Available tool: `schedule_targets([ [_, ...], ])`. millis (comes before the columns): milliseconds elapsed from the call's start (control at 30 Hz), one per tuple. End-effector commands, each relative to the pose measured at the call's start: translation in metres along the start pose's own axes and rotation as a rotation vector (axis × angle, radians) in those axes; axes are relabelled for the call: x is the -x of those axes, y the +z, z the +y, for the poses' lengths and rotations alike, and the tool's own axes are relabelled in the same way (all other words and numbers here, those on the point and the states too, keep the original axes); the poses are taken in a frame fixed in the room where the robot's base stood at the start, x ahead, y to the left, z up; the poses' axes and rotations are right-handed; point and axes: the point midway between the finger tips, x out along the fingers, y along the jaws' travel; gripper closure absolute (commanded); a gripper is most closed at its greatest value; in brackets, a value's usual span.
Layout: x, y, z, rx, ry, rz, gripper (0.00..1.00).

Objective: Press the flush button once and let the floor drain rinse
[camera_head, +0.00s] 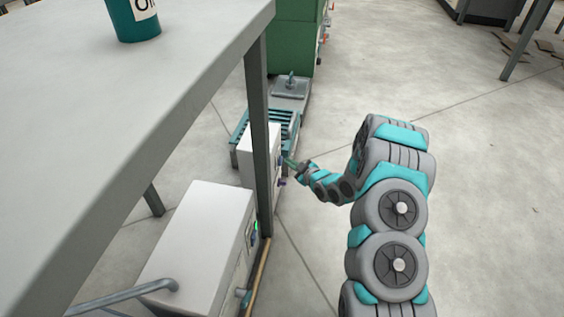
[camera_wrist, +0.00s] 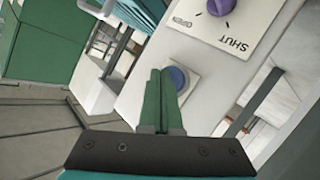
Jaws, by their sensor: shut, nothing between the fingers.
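In the wrist view, a round blue-purple button (camera_wrist: 178,79) sits on a pale square plate on a white panel (camera_wrist: 135,95). My gripper (camera_wrist: 160,72) is shut and empty, its green fingers together just in front of the button and partly covering it. I cannot tell whether the tips touch it. A purple knob (camera_wrist: 221,4) on a plate marked OPEN and SHUT is above. In the head view, my gripper (camera_head: 288,162) is at the right face of a narrow white box (camera_head: 257,150). A teal slatted grate (camera_head: 284,120) lies behind that box; I cannot tell whether it is the drain.
A grey table (camera_head: 130,110) with a teal can (camera_head: 133,20) fills the left, its leg (camera_head: 261,140) standing before the narrow box. A larger white cabinet (camera_head: 200,235) with a green light is nearer. A green machine (camera_head: 292,40) stands behind. Floor at right is open.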

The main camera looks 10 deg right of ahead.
Motion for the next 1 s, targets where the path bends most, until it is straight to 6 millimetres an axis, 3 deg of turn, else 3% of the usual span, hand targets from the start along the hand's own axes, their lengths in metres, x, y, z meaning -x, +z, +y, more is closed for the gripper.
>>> schedule_targets([
  [1000, -0.0061, -0.0046, -0.0045, 0.000, 0.000, 0.000, 1.00],
])
